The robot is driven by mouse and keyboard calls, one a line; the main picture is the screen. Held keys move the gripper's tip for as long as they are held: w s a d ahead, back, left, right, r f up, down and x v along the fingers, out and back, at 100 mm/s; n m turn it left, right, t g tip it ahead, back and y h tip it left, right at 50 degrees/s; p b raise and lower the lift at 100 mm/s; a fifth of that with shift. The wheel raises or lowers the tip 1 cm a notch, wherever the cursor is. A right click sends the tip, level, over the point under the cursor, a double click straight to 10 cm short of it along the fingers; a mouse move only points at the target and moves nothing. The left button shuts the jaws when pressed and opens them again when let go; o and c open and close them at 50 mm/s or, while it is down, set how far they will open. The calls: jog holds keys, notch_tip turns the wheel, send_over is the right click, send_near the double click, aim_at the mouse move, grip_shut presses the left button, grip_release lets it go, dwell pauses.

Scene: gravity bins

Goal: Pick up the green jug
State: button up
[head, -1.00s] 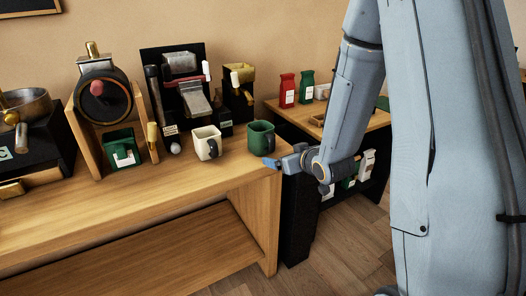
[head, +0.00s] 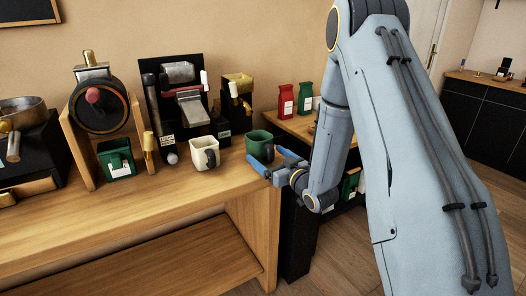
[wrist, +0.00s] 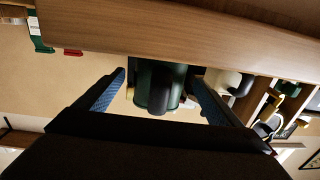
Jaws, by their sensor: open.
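The green jug (head: 259,146) stands upright at the right end of the wooden counter. My gripper (head: 268,160) is open at its near right side, with the blue-padded fingers spread. In the wrist view, which looks upside down, the jug (wrist: 158,84) shows between the two open fingers of my gripper (wrist: 160,80). Its dark handle faces the camera there. I cannot tell whether either finger touches the jug. Part of the jug's lower body is hidden by a finger in the head view.
A cream mug (head: 204,154) stands just left of the jug. Behind are a black machine (head: 184,100) and a wooden stand with a green container (head: 116,160). Red (head: 286,100) and green bags stand on a lower table at the right. The counter's front (head: 120,225) is clear.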

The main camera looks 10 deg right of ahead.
jog(key=shift+x, duration=0.8)
jog(key=shift+c, duration=0.4)
jog(key=c, duration=1.5)
jog(key=shift+r, duration=0.1)
notch_tip(320, 180, up, 10)
jog(key=shift+f+b, duration=0.1)
jog(key=shift+b, duration=0.3)
